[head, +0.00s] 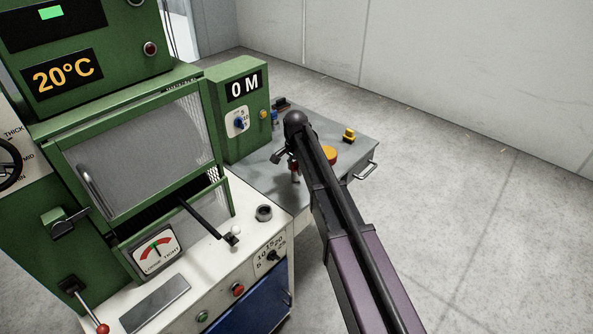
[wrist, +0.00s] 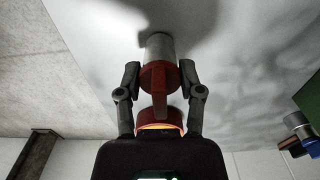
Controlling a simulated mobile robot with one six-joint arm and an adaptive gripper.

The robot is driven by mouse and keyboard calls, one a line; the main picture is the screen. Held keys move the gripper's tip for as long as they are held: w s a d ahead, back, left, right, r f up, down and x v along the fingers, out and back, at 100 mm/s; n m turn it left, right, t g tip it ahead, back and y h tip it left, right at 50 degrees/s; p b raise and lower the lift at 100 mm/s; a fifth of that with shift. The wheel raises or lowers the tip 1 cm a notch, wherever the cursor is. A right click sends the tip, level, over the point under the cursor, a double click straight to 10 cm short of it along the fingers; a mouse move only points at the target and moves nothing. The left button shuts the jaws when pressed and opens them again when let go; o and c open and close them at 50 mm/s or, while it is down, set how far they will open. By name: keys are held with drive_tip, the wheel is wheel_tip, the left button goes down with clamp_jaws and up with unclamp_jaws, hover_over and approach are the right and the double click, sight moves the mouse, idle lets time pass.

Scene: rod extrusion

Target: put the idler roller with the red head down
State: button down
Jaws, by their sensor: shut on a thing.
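The idler roller with the red head (wrist: 157,77) is between the two fingers of my gripper (wrist: 160,82) in the wrist view. The fingers are shut on it, one on each side. Its pale grey cylinder (wrist: 160,46) points away from the wrist towards a grey surface with a dark shadow on it. I cannot tell whether the cylinder touches that surface. In the head view my gripper (head: 287,160) is over the grey table (head: 262,172) beside the green machine. My arm hides much of the gripper and roller there.
An orange disc (head: 331,154) is on the table just right of my arm. A yellow-and-black piece (head: 349,136) is near the far right edge, by a side handle (head: 368,171). A blue piece (head: 275,117) and a dark block (head: 282,104) are at the back, near the green box (head: 238,140).

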drive_tip(key=shift+f, duration=0.15)
drive_tip(key=shift+c, duration=1.2)
unclamp_jaws()
drive_tip(key=shift+r, duration=0.2)
wheel_tip(320, 180, up, 12)
drive_tip(key=p, duration=1.2)
drive_tip(key=s+d+n, duration=0.7)
drive_tip(key=s+d, duration=1.6)
drive_tip(key=s, duration=0.2)
drive_tip(key=shift+s+d+n, duration=0.15)
drive_tip(key=shift+s+n, duration=0.15)
drive_tip(key=shift+s, duration=0.1)
